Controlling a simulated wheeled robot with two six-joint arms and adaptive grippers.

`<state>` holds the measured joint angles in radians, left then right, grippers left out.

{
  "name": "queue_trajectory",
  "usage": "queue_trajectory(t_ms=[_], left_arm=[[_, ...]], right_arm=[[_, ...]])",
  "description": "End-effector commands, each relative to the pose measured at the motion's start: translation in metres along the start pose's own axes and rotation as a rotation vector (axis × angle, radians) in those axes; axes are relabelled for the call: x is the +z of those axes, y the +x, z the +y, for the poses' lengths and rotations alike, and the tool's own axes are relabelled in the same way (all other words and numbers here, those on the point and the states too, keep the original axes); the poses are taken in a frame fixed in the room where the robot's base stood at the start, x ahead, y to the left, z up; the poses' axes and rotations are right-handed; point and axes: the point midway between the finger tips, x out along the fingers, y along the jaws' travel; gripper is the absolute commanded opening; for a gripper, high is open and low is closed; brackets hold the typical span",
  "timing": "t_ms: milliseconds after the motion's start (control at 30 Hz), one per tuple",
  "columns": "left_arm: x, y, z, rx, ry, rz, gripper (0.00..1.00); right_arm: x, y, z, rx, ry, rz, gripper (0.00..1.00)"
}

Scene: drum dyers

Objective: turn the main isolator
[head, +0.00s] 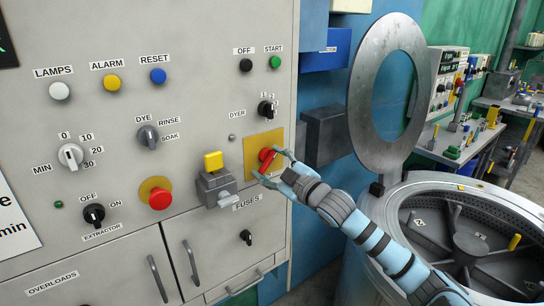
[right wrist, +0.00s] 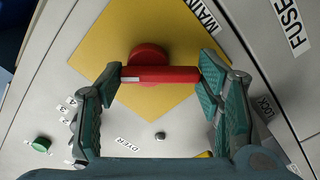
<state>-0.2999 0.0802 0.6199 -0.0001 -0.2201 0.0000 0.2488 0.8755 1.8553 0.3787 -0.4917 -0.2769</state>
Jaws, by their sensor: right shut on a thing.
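The main isolator is a red rotary handle (head: 267,158) on a square yellow plate (head: 276,138) at the right side of the grey panel. In the head view its bar slants from upper right to lower left. My right gripper (head: 272,166) is shut on the two ends of the bar. The right wrist view shows the red bar (right wrist: 160,75) lying level between the fingers, in front of its round red base. The word MAIN shows beside the plate there. My left gripper is in neither view.
Left of the isolator is a grey lock block with a yellow top (head: 213,161). The black DYER selector (head: 266,109) sits above, and a red mushroom button (head: 159,198) further left. An open drum (head: 480,235) with a raised round lid (head: 362,95) stands right.

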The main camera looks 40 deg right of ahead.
Motion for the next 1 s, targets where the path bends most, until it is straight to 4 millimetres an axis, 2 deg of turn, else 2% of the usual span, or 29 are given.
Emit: queue_trajectory(t_ms=[33, 500, 733, 1000], left_arm=[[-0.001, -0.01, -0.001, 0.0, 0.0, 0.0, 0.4], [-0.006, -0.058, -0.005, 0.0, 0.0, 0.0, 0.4], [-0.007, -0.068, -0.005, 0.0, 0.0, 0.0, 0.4], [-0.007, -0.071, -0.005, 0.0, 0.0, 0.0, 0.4]], right_arm=[[-0.003, 0.0, 0.002, -0.004, 0.043, -0.005, 0.32], [-0.007, 0.0, 0.003, -0.002, 0.484, -0.006, 0.32], [-0.008, 0.0, 0.003, -0.001, 0.658, -0.005, 0.32], [-0.008, 0.0, 0.003, -0.001, 0.777, -0.003, 0.32]])
